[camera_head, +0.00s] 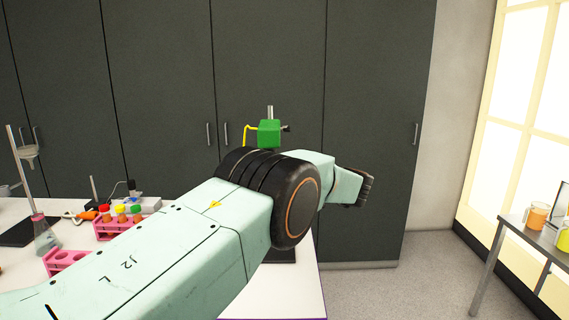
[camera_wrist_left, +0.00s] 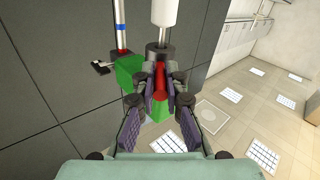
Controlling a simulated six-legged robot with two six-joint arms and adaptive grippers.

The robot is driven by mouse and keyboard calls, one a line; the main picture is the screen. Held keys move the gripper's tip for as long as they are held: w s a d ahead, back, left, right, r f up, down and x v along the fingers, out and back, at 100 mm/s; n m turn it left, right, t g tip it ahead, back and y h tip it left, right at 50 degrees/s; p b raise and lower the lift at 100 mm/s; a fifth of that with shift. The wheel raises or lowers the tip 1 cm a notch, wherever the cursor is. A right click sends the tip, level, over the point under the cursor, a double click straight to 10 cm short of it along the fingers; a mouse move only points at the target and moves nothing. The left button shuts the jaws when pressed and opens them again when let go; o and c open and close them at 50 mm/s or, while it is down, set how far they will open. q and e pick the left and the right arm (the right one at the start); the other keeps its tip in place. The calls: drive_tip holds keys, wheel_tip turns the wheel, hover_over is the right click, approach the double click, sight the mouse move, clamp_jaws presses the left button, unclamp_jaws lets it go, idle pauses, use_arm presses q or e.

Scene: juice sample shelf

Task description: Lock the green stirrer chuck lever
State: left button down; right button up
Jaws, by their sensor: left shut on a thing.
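The green stirrer (camera_head: 269,132) shows above my left arm in the head view, with a grey rod rising from its top and a dark knob at its right side. In the left wrist view its green body (camera_wrist_left: 128,74) is just left of my fingers. My left gripper (camera_wrist_left: 160,88) is shut on a red lever (camera_wrist_left: 159,76), which stands between its two fingers below a dark chuck. More green shows behind the fingers. In the head view a dark finger of my left gripper (camera_head: 365,188) shows past the wrist. The lever is hidden there. My right gripper is not in view.
Pink racks with coloured-cap tubes (camera_head: 116,226) and a flask (camera_head: 45,236) stand on the white bench (camera_head: 307,292) at left. Dark cabinets (camera_head: 160,80) line the back. A side table (camera_head: 518,232) with juice beakers (camera_head: 537,215) stands at right, across open floor.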

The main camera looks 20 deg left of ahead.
use_arm(q)
drive_tip(key=shift+r, duration=0.25)
drive_tip(key=c, duration=1.7)
unclamp_jaws()
drive_tip(key=shift+c, duration=0.2)
drive_tip(key=o, duration=0.3)
drive_tip(key=shift+f, duration=0.2)
drive_tip(key=shift+o, duration=0.2)
drive_tip(key=shift+d, duration=0.1)
drive_tip(key=v, duration=1.1)
drive_tip(key=shift+s+d, duration=0.2)
drive_tip(key=shift+d, duration=0.15)
